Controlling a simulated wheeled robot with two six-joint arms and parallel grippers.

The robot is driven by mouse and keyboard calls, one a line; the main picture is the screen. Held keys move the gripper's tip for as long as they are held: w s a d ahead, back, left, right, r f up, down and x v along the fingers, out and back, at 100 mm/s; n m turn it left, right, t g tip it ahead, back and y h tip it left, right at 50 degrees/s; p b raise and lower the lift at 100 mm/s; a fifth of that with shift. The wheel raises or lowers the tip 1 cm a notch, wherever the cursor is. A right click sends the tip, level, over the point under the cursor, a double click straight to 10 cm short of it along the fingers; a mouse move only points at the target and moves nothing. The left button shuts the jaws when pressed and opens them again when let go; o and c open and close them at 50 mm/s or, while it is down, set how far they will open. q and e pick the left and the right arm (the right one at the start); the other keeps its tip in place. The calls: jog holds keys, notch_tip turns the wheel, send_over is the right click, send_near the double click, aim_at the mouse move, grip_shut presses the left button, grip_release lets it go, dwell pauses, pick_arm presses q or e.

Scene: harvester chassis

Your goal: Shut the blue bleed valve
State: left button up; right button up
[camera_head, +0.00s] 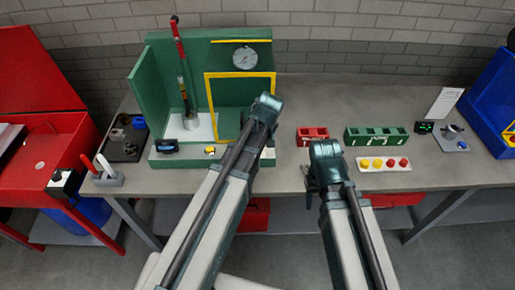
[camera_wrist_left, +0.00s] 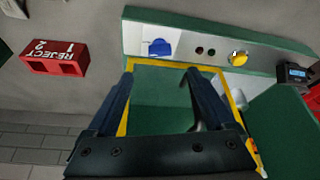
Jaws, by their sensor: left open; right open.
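The blue bleed valve (camera_wrist_left: 160,47) shows in the left wrist view as a small blue handle on a white patch of the green bench's front strip (camera_wrist_left: 280,61). In the head view I cannot make it out; my left arm covers that part. My left gripper (camera_wrist_left: 160,75) is open and empty, its fingers spread over the yellow-framed panel, apart from the valve. In the head view the left gripper (camera_head: 266,104) is in front of the yellow frame (camera_head: 240,74). My right gripper (camera_head: 325,150) is open, right of the bench's front strip and apart from the valve.
A yellow button (camera_head: 210,150) and small display (camera_head: 166,146) sit on the front strip. A red lever (camera_head: 179,40) and gauge (camera_head: 245,58) stand behind. Red (camera_head: 313,136) and green (camera_head: 376,137) bins and a button tray (camera_head: 384,164) lie right on the grey table (camera_head: 440,173).

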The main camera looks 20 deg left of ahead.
pick_arm(q)
jog(key=b+x, duration=0.9)
jog(key=x, duration=0.2)
jog(key=c, duration=1.4)
